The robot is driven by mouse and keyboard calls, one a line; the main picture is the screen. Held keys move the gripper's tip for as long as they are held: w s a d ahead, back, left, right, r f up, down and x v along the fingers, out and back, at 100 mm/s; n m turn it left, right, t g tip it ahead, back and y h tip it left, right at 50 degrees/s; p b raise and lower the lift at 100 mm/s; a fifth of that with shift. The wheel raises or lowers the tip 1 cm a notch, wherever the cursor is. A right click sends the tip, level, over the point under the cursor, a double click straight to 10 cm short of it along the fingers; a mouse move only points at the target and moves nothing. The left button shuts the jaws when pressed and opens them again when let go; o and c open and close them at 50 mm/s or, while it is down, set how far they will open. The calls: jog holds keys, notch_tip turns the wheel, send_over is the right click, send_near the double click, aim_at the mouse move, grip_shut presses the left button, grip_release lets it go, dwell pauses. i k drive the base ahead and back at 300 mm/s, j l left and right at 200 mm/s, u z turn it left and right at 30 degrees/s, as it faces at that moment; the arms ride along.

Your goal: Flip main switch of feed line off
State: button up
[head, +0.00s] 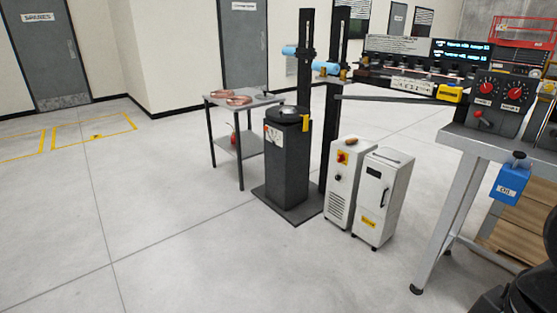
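A white cabinet (341,188) on the floor carries a red rotary switch on a yellow plate (342,157), with a black knob below it. A dark control panel (493,107) on the bench at right has two red round knobs, a left one (486,87) and a right one (515,93), and a red-tipped lever (479,115) below. The labels are too small to read, so I cannot tell which is the feed line's main switch, or its position. My gripper is not in view. A dark shape at the lower right edge may be part of my arm.
A second white cabinet (380,200) stands right of the first. A dark pedestal (287,165) and a small table (238,101) with copper coils are further left. The grey bench (475,143) has a blue box (511,183) on its front. Floor at left is clear.

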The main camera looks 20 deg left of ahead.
aim_at(341, 158)
jog(key=u, duration=0.35)
jog(key=i+l+u, duration=0.1)
jog(key=i+u, duration=0.2)
jog(key=i, duration=2.45)
